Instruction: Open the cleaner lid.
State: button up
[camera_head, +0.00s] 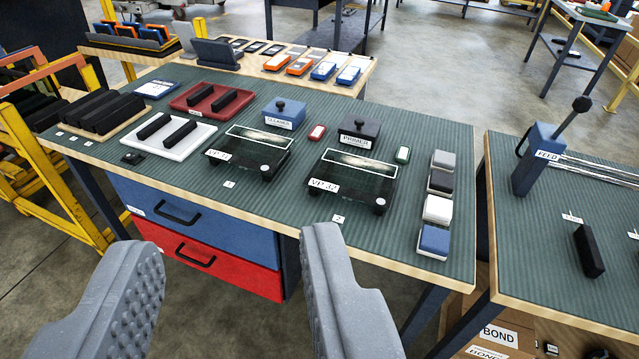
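The cleaner box (284,118) is a small blue box with a "CLEANER" label on its front. It stands at the back middle of the green-topped table. Its lid (281,106) is on top, closed, with a dark round knob. My gripper (235,265) is open and empty in the foreground, its two grey fingers wide apart. It is in front of the table's near edge, well short of the cleaner box and not touching anything.
A dark "PRIMER" box (357,137) stands right of the cleaner. Glass plates VP 31 (240,160) and VP 32 (345,187) lie in front. A red tray (205,104) is to the left. Coloured blocks (434,240) line the right edge. A second table (560,230) stands right.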

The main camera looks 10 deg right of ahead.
aim_at(286, 110)
jog(key=u, duration=0.4)
jog(key=i, duration=1.9)
jog(key=z, duration=0.8)
